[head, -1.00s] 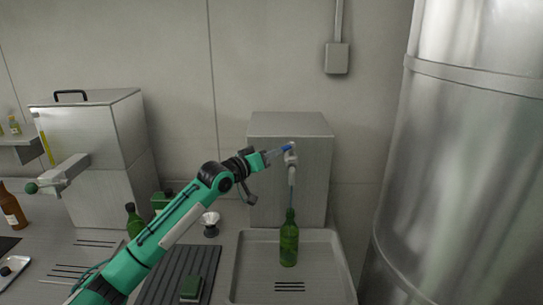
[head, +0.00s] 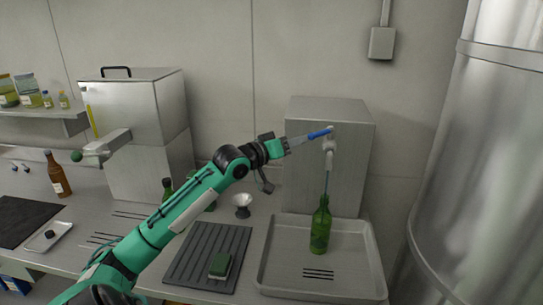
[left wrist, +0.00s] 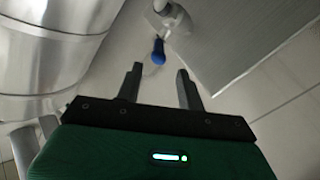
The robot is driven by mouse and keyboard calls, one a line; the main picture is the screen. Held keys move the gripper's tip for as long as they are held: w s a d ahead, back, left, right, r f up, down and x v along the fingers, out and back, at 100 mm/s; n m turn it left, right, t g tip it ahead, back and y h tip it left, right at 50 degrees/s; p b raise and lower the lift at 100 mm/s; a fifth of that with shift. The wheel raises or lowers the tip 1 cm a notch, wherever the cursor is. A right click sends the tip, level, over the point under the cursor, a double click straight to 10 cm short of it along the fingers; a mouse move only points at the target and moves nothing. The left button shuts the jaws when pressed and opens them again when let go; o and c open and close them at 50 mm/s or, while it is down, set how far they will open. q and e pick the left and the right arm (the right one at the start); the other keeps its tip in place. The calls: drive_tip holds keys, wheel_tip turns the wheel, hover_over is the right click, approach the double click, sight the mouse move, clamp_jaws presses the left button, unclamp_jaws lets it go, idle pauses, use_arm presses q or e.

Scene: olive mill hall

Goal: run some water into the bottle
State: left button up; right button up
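The green bottle (head: 320,232) stands upright in the grey metal tray (head: 263,270), its mouth right under the tap spout (head: 329,158). A thin stream runs from the spout to the bottle mouth. The water level in the bottle is hard to tell. The tap's blue lever (head: 320,133) points left toward my left gripper (head: 297,141). In the left wrist view, my left gripper (left wrist: 158,85) has its fingers apart, with the lever's blue end (left wrist: 158,52) just beyond the tips and nothing held. My right gripper is not in view.
A steel box (head: 335,185) stands behind the tap and a large steel tank (head: 465,180) at the right.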

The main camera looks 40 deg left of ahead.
use_arm(q)
drive_tip(key=s+a+b, duration=0.1)
drive_tip(key=s+b, duration=0.2)
drive_tip(key=s, duration=0.5)
drive_tip(key=shift+a, duration=0.2)
